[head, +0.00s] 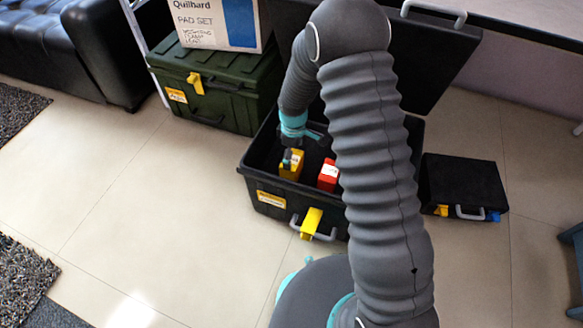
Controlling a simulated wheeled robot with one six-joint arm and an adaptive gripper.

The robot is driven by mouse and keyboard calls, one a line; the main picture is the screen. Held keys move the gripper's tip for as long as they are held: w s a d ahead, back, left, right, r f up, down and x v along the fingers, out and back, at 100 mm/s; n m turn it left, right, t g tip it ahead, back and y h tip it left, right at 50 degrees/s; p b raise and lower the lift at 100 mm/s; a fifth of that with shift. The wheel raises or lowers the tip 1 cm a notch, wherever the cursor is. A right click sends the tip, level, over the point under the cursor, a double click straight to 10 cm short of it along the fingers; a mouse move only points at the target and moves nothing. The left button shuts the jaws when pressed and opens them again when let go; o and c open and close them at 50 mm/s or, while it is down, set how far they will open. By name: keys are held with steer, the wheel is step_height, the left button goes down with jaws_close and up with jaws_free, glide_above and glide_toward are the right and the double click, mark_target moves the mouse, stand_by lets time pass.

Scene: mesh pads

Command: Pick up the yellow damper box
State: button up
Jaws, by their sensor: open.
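The yellow damper box (294,167) stands inside an open black case (270,200) on the floor, toward the case's left side. It has a light label on its front. My gripper (291,158) is over the yellow box, with a dark finger in front of the box's upper left part. The gripper is open. The arm hides part of the case, and I cannot tell whether the fingers touch the box.
A red box (328,175) stands in the case just right of the yellow box, partly behind my arm. A green case (220,100) with a white carton (215,25) on it stands behind left. A smaller black case (463,184) lies at right.

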steer(key=f, duration=0.5)
steer(key=shift+a, duration=0.2)
steer(key=c, duration=1)
steer(key=shift+o, duration=0.2)
steer(key=shift+r, duration=0.1)
